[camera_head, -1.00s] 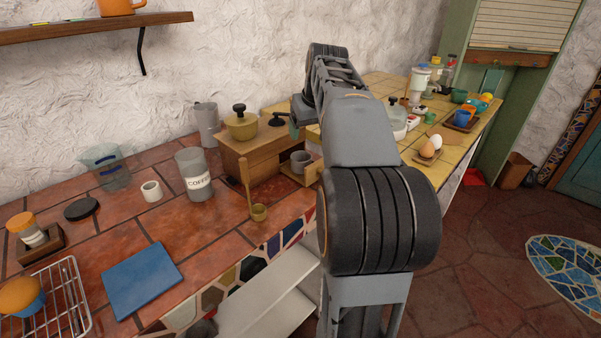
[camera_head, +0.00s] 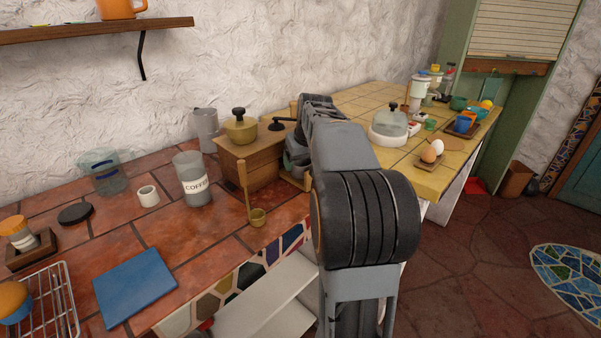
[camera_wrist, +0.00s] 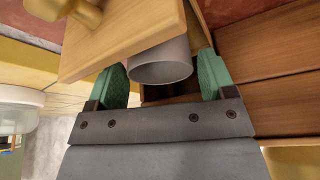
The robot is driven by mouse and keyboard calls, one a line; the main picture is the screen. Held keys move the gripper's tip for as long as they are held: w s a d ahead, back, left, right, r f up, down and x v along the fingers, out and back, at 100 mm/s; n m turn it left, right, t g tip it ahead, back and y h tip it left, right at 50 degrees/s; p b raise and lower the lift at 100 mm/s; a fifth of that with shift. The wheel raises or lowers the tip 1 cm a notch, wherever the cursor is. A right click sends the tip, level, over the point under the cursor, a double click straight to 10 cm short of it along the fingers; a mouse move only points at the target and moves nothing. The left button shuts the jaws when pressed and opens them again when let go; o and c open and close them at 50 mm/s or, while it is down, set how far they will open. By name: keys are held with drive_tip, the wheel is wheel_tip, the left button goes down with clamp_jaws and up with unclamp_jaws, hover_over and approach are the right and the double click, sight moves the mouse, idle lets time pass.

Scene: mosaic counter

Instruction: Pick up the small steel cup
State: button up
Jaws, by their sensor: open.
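The small steel cup (camera_wrist: 160,68) is grey and round, in the wrist view just under the edge of a wooden box. My gripper (camera_wrist: 162,66) is open, with one green finger on each side of the cup. I cannot tell whether either finger touches it. In the head view the cup is hidden behind my arm and gripper, which are at the right end of the wooden grinder box (camera_head: 254,162).
A coffee jar (camera_head: 193,180) and a tall grey pitcher (camera_head: 206,125) stand left of the box. A glass-domed dish (camera_head: 390,128) is on the yellow tiles to the right.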

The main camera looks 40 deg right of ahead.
drive_tip(key=shift+w+f, duration=0.1)
drive_tip(key=shift+f, duration=0.2)
drive_tip(key=shift+r, duration=0.1)
drive_tip(key=c, duration=0.7)
